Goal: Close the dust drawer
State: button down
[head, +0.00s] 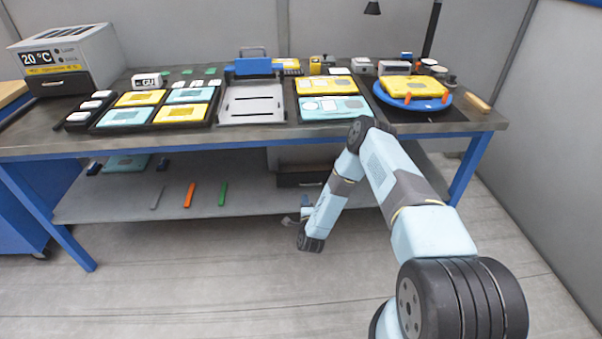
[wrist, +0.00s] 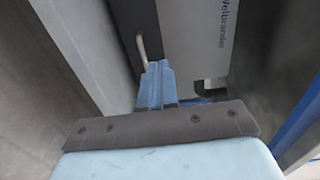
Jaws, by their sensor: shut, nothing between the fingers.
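The dust drawer (head: 300,179) is a dark box front with a pale handle, low on a grey unit on the shelf under the bench. It appears to stand out from the unit, but how far is hard to tell. In the wrist view its dark front (wrist: 124,28) and pale bar handle (wrist: 142,48) show beside the grey housing (wrist: 195,35) lettered "Weibrander". My gripper (wrist: 158,66) is shut and empty, with blue fingertips close to the handle; contact cannot be told. In the head view my gripper (head: 304,207) is small beside my wrist, below the shelf's front edge.
The workbench top (head: 250,133) with blue legs overhangs the lower shelf (head: 110,204). Green, orange and grey bars lie on the shelf to the left. Trays, a blue turntable (head: 412,101) and a grey machine (head: 70,60) stand on top. The floor in front is clear.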

aim_at(301, 174)
jog(key=w, duration=1.4)
jog(key=shift+w+f, duration=0.1)
jog(key=shift+w, duration=0.1)
